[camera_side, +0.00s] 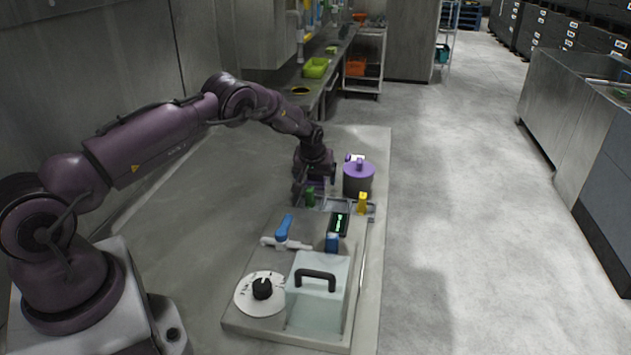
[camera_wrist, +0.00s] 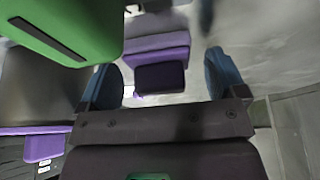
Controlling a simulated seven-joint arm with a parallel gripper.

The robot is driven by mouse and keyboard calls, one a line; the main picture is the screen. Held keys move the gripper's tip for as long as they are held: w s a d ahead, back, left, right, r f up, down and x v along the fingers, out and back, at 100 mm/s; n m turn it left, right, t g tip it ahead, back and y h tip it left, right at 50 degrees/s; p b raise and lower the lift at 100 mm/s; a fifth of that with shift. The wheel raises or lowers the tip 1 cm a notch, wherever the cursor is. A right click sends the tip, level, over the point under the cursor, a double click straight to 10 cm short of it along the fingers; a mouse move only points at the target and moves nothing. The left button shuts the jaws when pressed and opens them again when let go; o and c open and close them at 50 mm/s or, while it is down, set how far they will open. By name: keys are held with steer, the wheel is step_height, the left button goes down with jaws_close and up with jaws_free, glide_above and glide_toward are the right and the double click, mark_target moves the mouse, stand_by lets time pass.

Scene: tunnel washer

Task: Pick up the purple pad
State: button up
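The purple pad (camera_wrist: 158,42) shows in the wrist view as a purple block with a dark face, ahead of my gripper and between the lines of its two fingers. In the side view a small purple patch (camera_side: 317,185), probably the pad, shows right at my gripper (camera_side: 312,190), which partly hides it. In the wrist view my gripper (camera_wrist: 165,82) has its blue-grey fingers wide apart. Gaps show between the fingers and the pad, and I see no contact.
A green block (camera_wrist: 65,28) stands close beside my gripper; it also shows in the side view (camera_side: 310,197). A pot with a purple lid (camera_side: 358,173) stands to the right. A yellow block (camera_side: 362,202), blue lever (camera_side: 284,227), dial (camera_side: 261,292) and handled clear cover (camera_side: 318,300) lie nearer the camera.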

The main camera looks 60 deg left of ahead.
steer(key=c, duration=0.8)
steer(key=shift+r, duration=0.1)
steer(key=shift+r, duration=0.45)
step_height(320, 180, up, 3)
steer(key=shift+s+f, duration=0.1)
steer(key=shift+f, duration=0.1)
steer(key=s+d+r, duration=0.2)
steer(key=s+r, duration=0.1)
steer(key=s, duration=0.1)
steer(key=s+d+r, duration=0.2)
steer(key=s+r, duration=0.1)
steer(key=s, duration=0.1)
steer(key=s+d+r, duration=0.2)
steer(key=s+r, duration=0.1)
steer(key=s, duration=0.1)
steer(key=shift+s+r, duration=0.2)
steer(key=shift+s, duration=0.1)
